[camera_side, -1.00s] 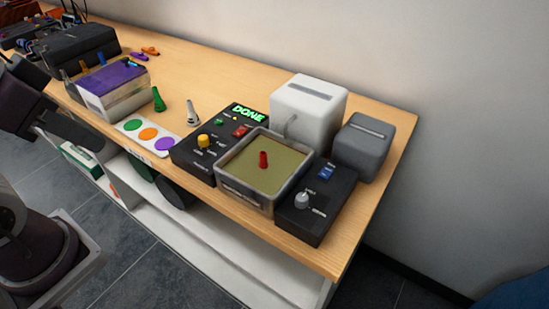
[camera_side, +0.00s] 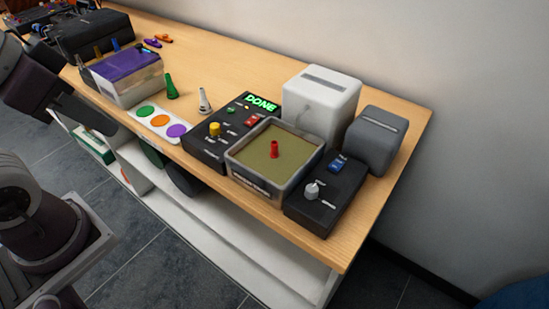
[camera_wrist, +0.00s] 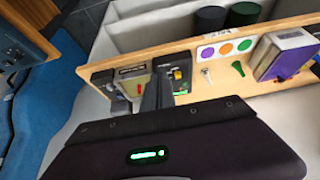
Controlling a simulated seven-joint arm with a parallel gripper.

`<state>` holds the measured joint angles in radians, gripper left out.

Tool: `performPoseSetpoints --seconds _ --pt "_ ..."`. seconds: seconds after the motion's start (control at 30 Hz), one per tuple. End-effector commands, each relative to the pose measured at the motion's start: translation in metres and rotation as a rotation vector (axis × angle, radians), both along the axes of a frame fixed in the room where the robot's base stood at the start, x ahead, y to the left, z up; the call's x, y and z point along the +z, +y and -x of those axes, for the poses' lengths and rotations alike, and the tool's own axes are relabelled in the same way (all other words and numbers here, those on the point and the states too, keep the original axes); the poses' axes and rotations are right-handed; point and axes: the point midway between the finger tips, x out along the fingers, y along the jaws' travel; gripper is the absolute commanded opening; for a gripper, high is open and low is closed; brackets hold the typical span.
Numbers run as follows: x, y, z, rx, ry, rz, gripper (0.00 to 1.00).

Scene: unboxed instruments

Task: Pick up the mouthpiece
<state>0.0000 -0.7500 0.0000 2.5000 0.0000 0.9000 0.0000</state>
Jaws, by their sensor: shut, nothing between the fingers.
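Three small cone-shaped pieces look like mouthpieces; I cannot tell which one is meant. A silver-white one (camera_side: 204,101) stands on the table behind the colour-dot card, and also shows in the wrist view (camera_wrist: 206,74). A green one (camera_side: 171,87) stands to its left, and also shows in the wrist view (camera_wrist: 238,69). A red one (camera_side: 274,149) stands in a square tray (camera_side: 240,177) with an olive-coloured floor. My gripper (camera_wrist: 158,88) is shut and empty in the wrist view, apart from the silver-white and green pieces. My dark arm is at the left of the side view.
A black control box (camera_side: 199,151) with a lit "DONE" display stands left of the tray, another box (camera_side: 322,206) right of it. White (camera_side: 322,102) and grey (camera_side: 376,140) blocks stand behind. A purple-topped clear box (camera_side: 128,82) is at left.

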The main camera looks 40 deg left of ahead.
Motion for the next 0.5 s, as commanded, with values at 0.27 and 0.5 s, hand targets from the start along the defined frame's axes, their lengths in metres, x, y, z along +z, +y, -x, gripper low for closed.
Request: performPoseSetpoints --seconds 0.27,0.5 --pt "0.0000 0.0000 0.0000 0.000 0.000 0.000 0.20" --pt "0.0000 0.0000 0.0000 0.000 0.000 0.000 0.40"
